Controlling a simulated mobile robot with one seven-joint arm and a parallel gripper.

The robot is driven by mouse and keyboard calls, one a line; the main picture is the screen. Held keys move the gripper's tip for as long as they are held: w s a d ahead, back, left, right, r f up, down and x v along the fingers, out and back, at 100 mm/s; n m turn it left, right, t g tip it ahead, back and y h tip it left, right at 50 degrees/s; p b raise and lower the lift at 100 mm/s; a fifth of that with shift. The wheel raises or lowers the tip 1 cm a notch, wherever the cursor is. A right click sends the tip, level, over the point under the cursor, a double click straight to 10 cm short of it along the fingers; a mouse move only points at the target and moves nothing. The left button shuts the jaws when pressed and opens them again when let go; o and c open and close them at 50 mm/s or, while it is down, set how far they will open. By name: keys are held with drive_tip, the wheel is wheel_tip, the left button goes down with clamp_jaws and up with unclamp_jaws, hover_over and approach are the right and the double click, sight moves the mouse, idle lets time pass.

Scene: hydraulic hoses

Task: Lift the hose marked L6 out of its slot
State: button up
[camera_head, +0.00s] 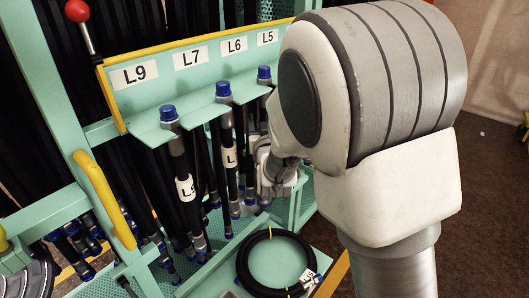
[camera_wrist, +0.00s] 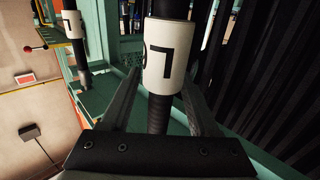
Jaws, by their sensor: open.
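The L6 label (camera_head: 234,45) is on the rack's plate. A blue-capped hose (camera_head: 265,73) hangs in the shelf slot that seems to belong to it, its lower part largely hidden by my arm. My gripper (camera_head: 275,178) is low at this hose, partly hidden behind my arm. In the wrist view a dark hose with a white tag (camera_wrist: 168,55) runs between the spread fingers of my gripper (camera_wrist: 160,105). The tag shows an L and only the edge of its digit. The fingers stand on either side of the hose, apparently not closed on it.
Two more blue-capped hoses (camera_head: 223,91) (camera_head: 168,113) hang to the left in the green shelf (camera_head: 195,112). A coiled black hose (camera_head: 243,265) lies on the lower tray. A red-knobbed lever (camera_head: 78,11) stands at upper left. Open floor (camera_head: 490,170) is on the right.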

drive_tip(key=shift+c, duration=0.2)
clamp_jaws()
idle(1.1)
